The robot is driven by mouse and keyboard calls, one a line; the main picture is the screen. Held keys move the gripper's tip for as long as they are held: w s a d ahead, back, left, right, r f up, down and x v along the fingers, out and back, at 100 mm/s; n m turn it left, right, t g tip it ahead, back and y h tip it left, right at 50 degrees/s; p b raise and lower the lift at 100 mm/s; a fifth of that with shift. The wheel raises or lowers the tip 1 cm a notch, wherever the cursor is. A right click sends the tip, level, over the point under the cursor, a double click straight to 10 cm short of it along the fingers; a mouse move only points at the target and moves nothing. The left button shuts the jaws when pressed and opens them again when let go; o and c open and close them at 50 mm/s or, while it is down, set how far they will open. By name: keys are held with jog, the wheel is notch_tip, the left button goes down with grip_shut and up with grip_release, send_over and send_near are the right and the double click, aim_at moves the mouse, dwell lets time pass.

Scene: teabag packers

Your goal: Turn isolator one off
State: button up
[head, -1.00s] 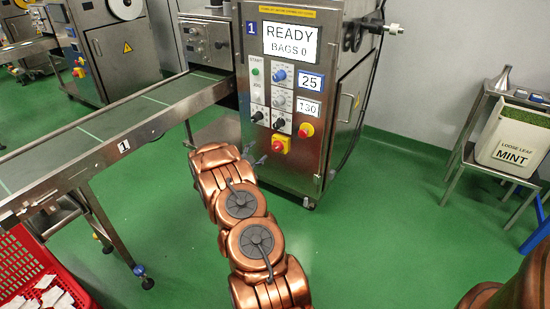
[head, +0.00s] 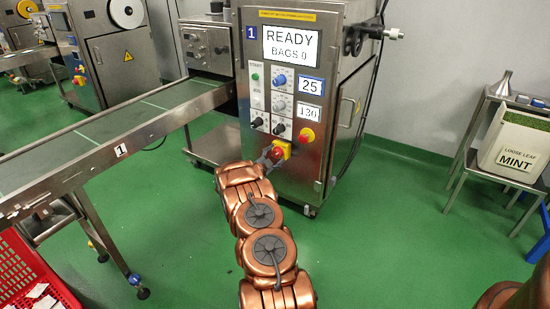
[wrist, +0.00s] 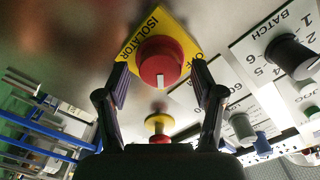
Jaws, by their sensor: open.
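Isolator one is a red rotary knob on a yellow plate, low on the front of the machine marked 1 (head: 281,149). In the wrist view the red knob (wrist: 160,62) sits in front of me, with a white mark at its lower edge. Its yellow plate (wrist: 178,27) reads ISOLATOR, and a second word is partly hidden. My gripper (wrist: 159,78) is open, with one finger on each side of the knob and gaps visible between them. In the head view my gripper (head: 268,158) is at the isolator's left side.
A red emergency button (head: 306,136) with a yellow surround is just right of the isolator. Dials and a START button (head: 255,77) are above. The display (head: 291,44) reads READY, BAGS 0. A conveyor (head: 110,140) stands left.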

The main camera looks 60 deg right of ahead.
jog(key=shift+d, duration=0.1)
jog(key=shift+c, duration=0.2)
jog(key=c, duration=1)
jog(key=shift+c, duration=0.5)
